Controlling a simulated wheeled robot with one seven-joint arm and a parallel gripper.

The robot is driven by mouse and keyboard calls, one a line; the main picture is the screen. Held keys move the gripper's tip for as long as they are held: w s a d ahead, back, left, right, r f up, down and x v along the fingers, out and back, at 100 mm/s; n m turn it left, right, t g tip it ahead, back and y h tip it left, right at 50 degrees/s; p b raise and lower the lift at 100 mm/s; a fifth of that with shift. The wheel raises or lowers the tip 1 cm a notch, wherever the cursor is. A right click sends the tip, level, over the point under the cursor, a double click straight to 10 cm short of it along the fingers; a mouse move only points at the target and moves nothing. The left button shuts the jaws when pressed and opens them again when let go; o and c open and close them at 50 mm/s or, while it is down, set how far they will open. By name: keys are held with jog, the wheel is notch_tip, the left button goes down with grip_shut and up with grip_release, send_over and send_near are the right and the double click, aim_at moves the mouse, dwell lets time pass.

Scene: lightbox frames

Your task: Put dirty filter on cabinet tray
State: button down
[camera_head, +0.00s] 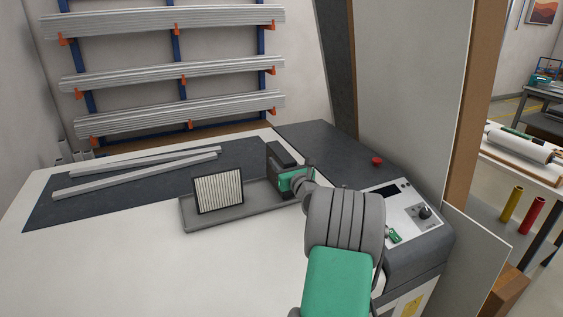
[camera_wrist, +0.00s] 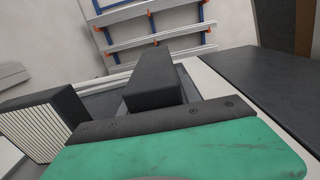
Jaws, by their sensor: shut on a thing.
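My gripper (camera_head: 291,181) is shut on a dark block-shaped thing (camera_head: 279,157) at the right end of a shallow grey tray (camera_head: 205,226). In the wrist view this dark block (camera_wrist: 152,80) stands just beyond my green gripper body. It looks like a dark-framed filter seen edge-on; its pleated face is hidden, so I cannot tell how dirty it is. Whether it touches the tray is unclear. A pleated, cream-coloured filter (camera_head: 219,190) in a dark frame stands upright, slightly tilted, at the tray's left part. It also shows at the left of the wrist view (camera_wrist: 32,128).
Two grey bars (camera_head: 125,180) lie on the dark mat behind the tray. A machine with a control panel (camera_head: 405,208) and a red button (camera_head: 376,161) stands at right. The white tabletop (camera_head: 120,255) in front is clear. Racks of profiles (camera_head: 175,72) hang behind.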

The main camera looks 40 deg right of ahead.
jog(key=shift+s+a+f, duration=0.1)
jog(key=shift+f, duration=1.2)
jog(key=c, duration=1.3)
grip_release()
jog(key=shift+o, duration=0.8)
jog(key=shift+w, duration=0.2)
jog(key=shift+o, duration=0.7)
jog(key=shift+w, duration=0.1)
jog(key=shift+o, duration=1.2)
jog(key=shift+r, duration=0.35)
jog(key=b+v, duration=0.2)
jog(key=v, duration=0.6)
